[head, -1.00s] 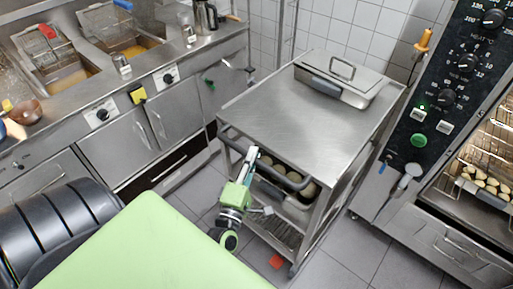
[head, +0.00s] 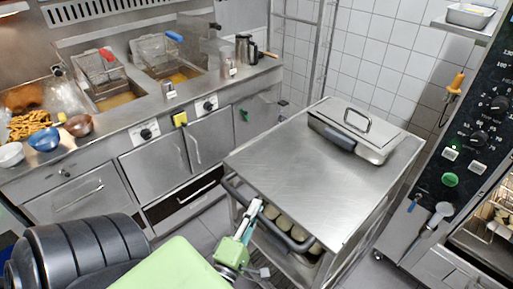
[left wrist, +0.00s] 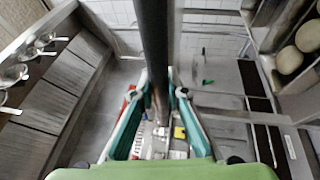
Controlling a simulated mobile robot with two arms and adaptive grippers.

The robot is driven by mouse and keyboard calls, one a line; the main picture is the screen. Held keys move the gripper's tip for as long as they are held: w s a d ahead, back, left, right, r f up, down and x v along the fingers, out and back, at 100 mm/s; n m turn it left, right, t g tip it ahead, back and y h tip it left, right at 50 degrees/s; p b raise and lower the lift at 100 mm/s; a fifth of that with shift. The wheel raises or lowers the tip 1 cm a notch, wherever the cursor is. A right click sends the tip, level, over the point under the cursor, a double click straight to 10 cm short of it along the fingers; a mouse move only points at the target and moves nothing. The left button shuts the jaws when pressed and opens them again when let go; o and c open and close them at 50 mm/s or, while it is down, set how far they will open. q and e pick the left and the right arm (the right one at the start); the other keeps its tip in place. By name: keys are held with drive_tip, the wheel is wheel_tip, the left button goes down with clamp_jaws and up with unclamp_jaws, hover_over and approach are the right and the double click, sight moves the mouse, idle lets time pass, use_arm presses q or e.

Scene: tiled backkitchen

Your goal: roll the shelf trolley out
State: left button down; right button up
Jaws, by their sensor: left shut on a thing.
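The shelf trolley (head: 285,155) is steel, with a flat top and shelves below, and stands right of the fryer counter. Its dark handle bar (head: 236,192) runs along the near side. My left gripper (head: 256,206) is shut on this bar. In the left wrist view the bar (left wrist: 152,40) runs between the fingers of my left gripper (left wrist: 160,95). A lidded steel pan (head: 352,135) sits on the trolley's back part. Round pale items (head: 284,223) lie on a shelf under the top, partly hidden by the bar. My right gripper is out of view.
The fryer counter (head: 185,105) with baskets and bowls runs along the left. An oven (head: 455,190) stands close on the right, with a narrow gap to the trolley. A tiled wall (head: 365,50) is behind. Some grey floor (head: 205,222) shows between counter and trolley.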

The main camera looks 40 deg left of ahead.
use_arm(q)
drive_tip(key=c, duration=2)
unclamp_jaws()
drive_tip(key=shift+o, duration=0.2)
drive_tip(key=v, duration=1.2)
